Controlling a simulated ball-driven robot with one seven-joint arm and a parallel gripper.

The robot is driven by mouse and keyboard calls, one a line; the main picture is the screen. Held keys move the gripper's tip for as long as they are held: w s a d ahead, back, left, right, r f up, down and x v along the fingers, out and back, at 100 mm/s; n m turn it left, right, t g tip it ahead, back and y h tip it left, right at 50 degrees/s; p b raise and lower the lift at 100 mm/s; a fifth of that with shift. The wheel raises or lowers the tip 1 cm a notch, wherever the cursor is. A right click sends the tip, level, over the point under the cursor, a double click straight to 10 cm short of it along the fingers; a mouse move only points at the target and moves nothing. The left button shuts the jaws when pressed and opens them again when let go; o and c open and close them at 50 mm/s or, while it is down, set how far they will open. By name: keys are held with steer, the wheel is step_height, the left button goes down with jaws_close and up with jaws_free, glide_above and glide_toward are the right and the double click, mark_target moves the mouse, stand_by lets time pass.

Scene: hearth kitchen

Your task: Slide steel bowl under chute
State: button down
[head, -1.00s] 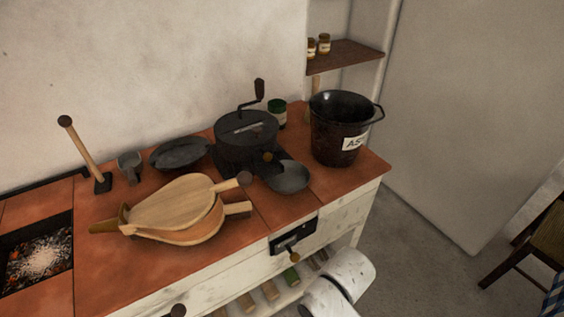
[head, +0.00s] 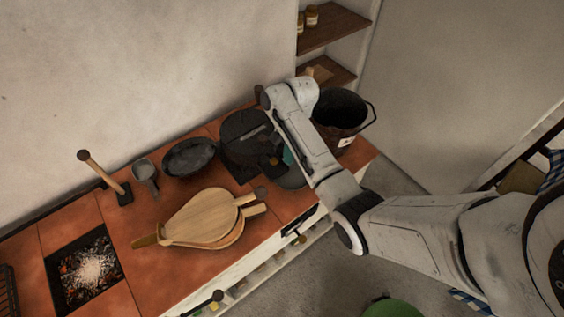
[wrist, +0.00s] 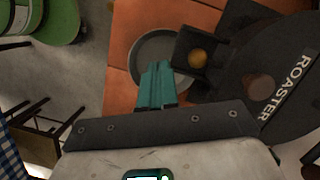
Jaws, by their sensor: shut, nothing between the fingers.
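The steel bowl (wrist: 145,50) is a shallow grey round dish on the red-brown tiled top, beside the dark roaster (wrist: 262,90). In the wrist view the roaster's dark square chute (wrist: 185,47), with a brass knob (wrist: 197,58), overlaps the bowl's right rim. In the head view the bowl (head: 291,181) is partly hidden by my arm, next to the roaster (head: 243,140). My gripper (wrist: 158,68) has its teal fingers shut and empty, over the bowl's near part. The fingers (head: 289,156) show only partly in the head view. I cannot tell whether they touch the bowl.
A black ash bucket (head: 338,118) stands behind my arm, at the counter's right end. Wooden bellows (head: 205,218), a dark oval pan (head: 189,157) and a small metal cup (head: 145,172) lie to the left. A glowing ember pit (head: 90,268) is farther left.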

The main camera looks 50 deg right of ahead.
glide_above(285, 187)
steer(key=f, duration=0.9)
steer(key=shift+d+f, duration=0.2)
steer(key=shift+w+f, duration=0.1)
